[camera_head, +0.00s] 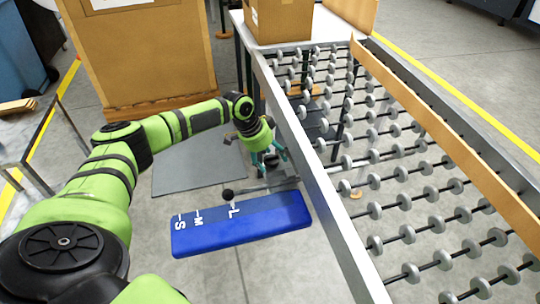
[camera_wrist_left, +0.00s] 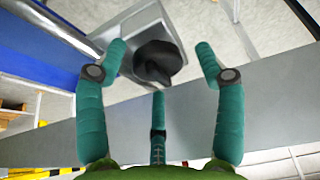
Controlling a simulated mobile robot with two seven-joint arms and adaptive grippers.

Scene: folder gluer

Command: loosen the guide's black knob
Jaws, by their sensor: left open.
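The black knob (camera_wrist_left: 157,60) sits on a grey metal bracket (camera_wrist_left: 118,24) beside a blue bar in the left wrist view. It has a round base and a raised grip. My left gripper (camera_wrist_left: 160,72) is open, its teal fingers spread around the knob's outline; I cannot tell whether any finger touches it. In the head view my left gripper (camera_head: 270,153) points down beside the conveyor rail, largely hiding the knob. The blue guide scale (camera_head: 240,223), marked S, M and L, lies just in front. My right gripper is not in view.
A black ball handle (camera_head: 228,194) stands by the L mark. The roller conveyor's side rail (camera_head: 318,185) runs close to the right of my left gripper. A cardboard box (camera_head: 279,20) stands at the conveyor's far end. A grey mat (camera_head: 200,164) lies on the floor.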

